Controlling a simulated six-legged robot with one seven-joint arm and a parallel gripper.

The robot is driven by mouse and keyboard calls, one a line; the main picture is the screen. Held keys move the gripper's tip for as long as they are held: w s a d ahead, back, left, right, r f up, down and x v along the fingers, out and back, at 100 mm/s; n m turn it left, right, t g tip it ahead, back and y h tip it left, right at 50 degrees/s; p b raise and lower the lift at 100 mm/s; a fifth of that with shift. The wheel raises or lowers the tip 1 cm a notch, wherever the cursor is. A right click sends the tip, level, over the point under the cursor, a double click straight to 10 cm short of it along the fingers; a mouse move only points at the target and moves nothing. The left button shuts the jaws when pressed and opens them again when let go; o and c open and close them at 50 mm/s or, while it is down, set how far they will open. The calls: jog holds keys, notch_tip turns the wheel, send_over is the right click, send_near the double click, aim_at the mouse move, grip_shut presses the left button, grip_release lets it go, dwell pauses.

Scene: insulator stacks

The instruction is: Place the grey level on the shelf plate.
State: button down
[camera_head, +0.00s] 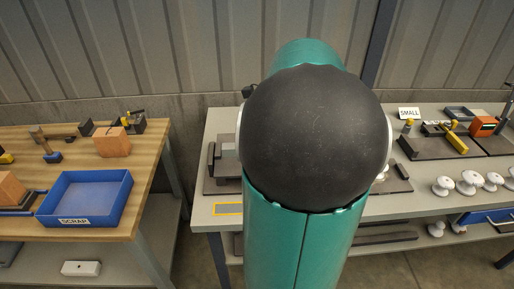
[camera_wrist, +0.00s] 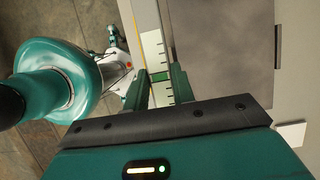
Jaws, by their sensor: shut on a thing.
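In the wrist view, my gripper (camera_wrist: 160,82) points along a bench edge, and its two dark green fingers are closed on a narrow pale strip. The strip, which looks like the grey level (camera_wrist: 153,48), has dark tick marks and runs lengthwise away from my gripper. Its far end is cut off by the frame's top. A broad dark grey plate (camera_wrist: 222,45) lies just right of it; I cannot tell whether this is the shelf plate. In the head view my own arm hides the gripper and the level.
A grey bench (camera_head: 222,225) with a yellow outline (camera_head: 228,209) stands behind my arm. White insulators (camera_head: 467,182) and a SMALL sign (camera_head: 409,113) are on its right. A wooden bench with a blue SCRAP tray (camera_head: 86,222) stands left, across a gap. Dark bars (camera_head: 385,238) lie on the lower shelf.

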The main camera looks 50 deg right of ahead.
jog(key=w+d+f, duration=0.4)
jog(key=d+f, duration=0.1)
jog(key=w+d+f, duration=0.2)
jog(key=d+f, duration=0.1)
jog(key=shift+w+d, duration=0.1)
jog(key=shift+d, duration=0.1)
jog(key=shift+w+d+f, duration=0.1)
jog(key=shift+d+f, duration=0.05)
jog(key=shift+f, duration=0.15)
jog(key=shift+w+f, duration=0.1)
jog(key=shift+f, duration=1.45)
jog(key=shift+f, duration=0.15)
jog(key=c, duration=1.2)
grip_release()
jog(key=shift+o, duration=0.2)
